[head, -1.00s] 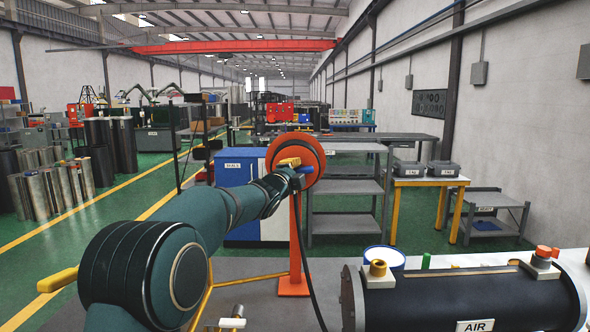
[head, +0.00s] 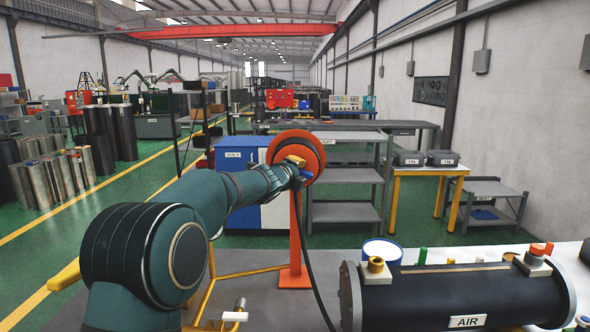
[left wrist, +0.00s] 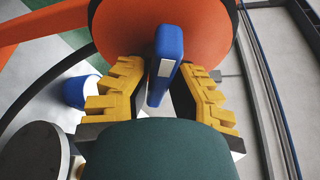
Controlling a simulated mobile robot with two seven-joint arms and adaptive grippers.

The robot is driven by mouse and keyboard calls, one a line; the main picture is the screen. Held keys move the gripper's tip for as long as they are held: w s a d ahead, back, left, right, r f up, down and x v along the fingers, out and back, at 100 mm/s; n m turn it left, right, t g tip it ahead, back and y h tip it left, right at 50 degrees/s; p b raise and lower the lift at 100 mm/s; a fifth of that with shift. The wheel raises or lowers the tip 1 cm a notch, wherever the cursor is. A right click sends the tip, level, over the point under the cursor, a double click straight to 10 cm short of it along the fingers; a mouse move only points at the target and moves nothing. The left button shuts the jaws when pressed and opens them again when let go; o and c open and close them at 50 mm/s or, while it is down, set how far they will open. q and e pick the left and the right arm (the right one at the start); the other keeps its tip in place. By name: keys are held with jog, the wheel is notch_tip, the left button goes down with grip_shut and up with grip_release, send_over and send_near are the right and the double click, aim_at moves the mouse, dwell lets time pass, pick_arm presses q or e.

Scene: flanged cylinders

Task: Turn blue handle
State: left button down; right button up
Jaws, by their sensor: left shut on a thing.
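The blue handle (left wrist: 168,48) sticks out from the front of a round orange disc (left wrist: 115,35). In the left wrist view it stands nearly upright between the yellow ridged fingers of my left gripper (left wrist: 160,95), which is shut on it. In the head view the orange disc (head: 299,146) sits on an orange post, with my left gripper (head: 298,167) right in front of it. Only a small bit of the blue handle (head: 307,174) shows there; the gripper hides the rest. My right gripper is not in view.
A black cylinder (head: 450,295) labelled AIR lies at the lower right, with a blue-rimmed white container (head: 381,251) behind it. A blue and white cabinet (head: 234,188) and grey shelves (head: 345,178) stand behind the disc. A black hose (head: 308,262) hangs from the disc.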

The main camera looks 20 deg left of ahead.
pick_arm(q)
jog(key=shift+r, duration=0.3)
jog(key=c, duration=0.9)
grip_release()
jog(key=shift+f, duration=0.1)
jog(key=shift+w+f, duration=0.2)
jog(key=shift+w, duration=0.05)
jog(key=s+a+r, duration=0.1)
jog(key=s, duration=1.1)
jog(key=shift+r, duration=0.35)
jog(key=shift+f, duration=0.1)
